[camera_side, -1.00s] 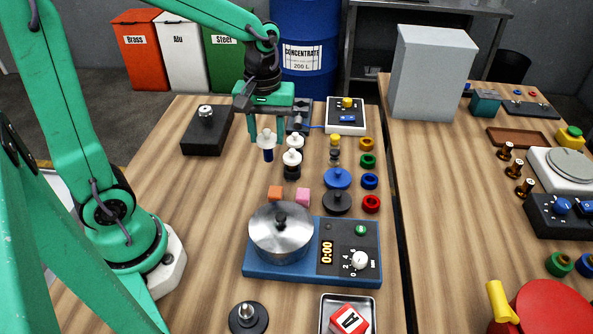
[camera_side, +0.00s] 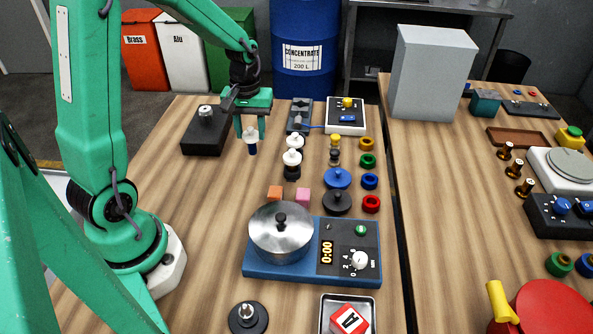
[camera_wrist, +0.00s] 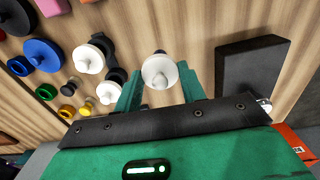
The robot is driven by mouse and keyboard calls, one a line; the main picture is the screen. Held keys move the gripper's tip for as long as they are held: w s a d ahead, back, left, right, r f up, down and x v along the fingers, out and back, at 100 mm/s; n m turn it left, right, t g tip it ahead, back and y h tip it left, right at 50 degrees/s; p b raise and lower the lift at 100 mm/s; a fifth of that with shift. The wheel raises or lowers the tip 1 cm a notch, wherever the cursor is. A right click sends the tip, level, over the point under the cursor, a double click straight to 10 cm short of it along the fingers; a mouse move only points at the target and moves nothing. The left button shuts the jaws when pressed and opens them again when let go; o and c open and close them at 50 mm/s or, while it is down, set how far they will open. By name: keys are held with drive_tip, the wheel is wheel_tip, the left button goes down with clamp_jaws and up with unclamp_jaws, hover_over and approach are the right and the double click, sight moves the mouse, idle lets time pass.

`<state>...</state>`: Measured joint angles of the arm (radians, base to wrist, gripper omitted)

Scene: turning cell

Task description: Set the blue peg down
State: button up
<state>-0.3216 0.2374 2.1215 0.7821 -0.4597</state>
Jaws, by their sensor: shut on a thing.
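The blue peg (camera_side: 252,148) has a white flanged top with a knob and a dark blue lower part. My gripper (camera_side: 251,134) is shut on it near its top and holds it upright. In the wrist view the white top (camera_wrist: 159,71) shows between my two green fingers, and the lower part is mostly hidden beneath it. In the side view the peg is over bare wood, left of two white-topped dark pegs (camera_side: 292,160). I cannot tell whether its lower end touches the table.
A black block with a metal knob (camera_side: 204,130) stands left of my gripper; in the wrist view the block (camera_wrist: 250,75) is at right. A grey fixture (camera_side: 299,117) is to the right. A pot (camera_side: 281,234) stands nearer the camera. Bare wood lies front left.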

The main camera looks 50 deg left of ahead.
sight(251, 134)
drive_tip(key=shift+f, duration=2)
drive_tip(key=shift+f, duration=0.1)
drive_tip(key=o, duration=1.1)
wheel_tip(251, 134, up, 12)
drive_tip(key=shift+r, duration=0.15)
drive_tip(key=shift+d, duration=0.1)
